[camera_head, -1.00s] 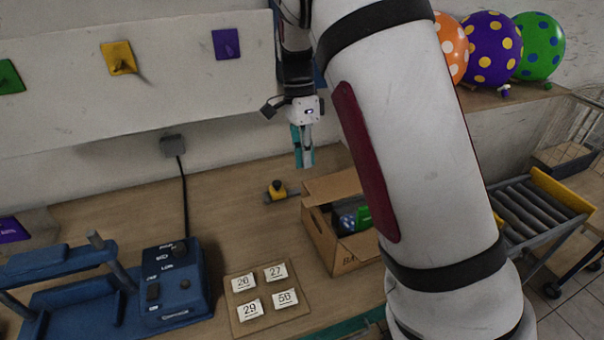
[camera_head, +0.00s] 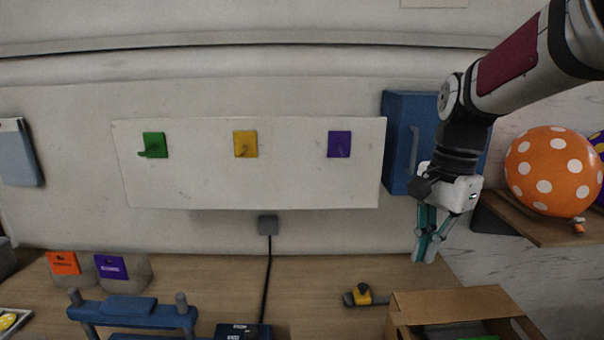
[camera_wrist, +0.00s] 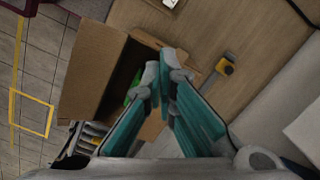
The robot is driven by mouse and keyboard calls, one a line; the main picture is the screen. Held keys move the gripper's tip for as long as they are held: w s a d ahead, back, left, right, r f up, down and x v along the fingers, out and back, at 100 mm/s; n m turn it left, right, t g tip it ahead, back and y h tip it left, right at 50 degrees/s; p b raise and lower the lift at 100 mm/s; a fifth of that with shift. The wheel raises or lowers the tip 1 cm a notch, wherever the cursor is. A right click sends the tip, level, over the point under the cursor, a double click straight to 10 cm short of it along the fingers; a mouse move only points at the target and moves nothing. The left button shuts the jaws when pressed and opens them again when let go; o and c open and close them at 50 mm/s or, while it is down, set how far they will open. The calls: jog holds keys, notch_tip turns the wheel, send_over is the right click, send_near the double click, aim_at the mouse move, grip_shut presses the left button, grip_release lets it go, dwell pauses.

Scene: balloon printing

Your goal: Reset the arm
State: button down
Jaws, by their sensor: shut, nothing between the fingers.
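My gripper (camera_head: 427,252) hangs at the right side of the head view, fingers pointing down, above the back of the table and behind the open cardboard box (camera_head: 455,303). Its teal fingers are shut with nothing between them. In the wrist view the fingertips (camera_wrist: 162,70) meet in front of the cardboard box (camera_wrist: 92,75). My arm comes in from the upper right.
A white board holds green (camera_head: 153,145), yellow (camera_head: 245,144) and purple (camera_head: 339,144) hooks. A blue wall box (camera_head: 398,140) is close behind my gripper. An orange balloon (camera_head: 548,170) sits on a shelf at right. A yellow-and-grey tool (camera_head: 362,295) lies on the table.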

jog(key=s+a+r+n+t+h, duration=0.1)
jog(key=s+n+t, duration=0.4)
jog(key=s+n, duration=0.7)
jog(key=s+a+r, duration=0.1)
jog(key=s, duration=0.4)
jog(key=shift+t, duration=0.4)
jog(key=shift+r, duration=0.1)
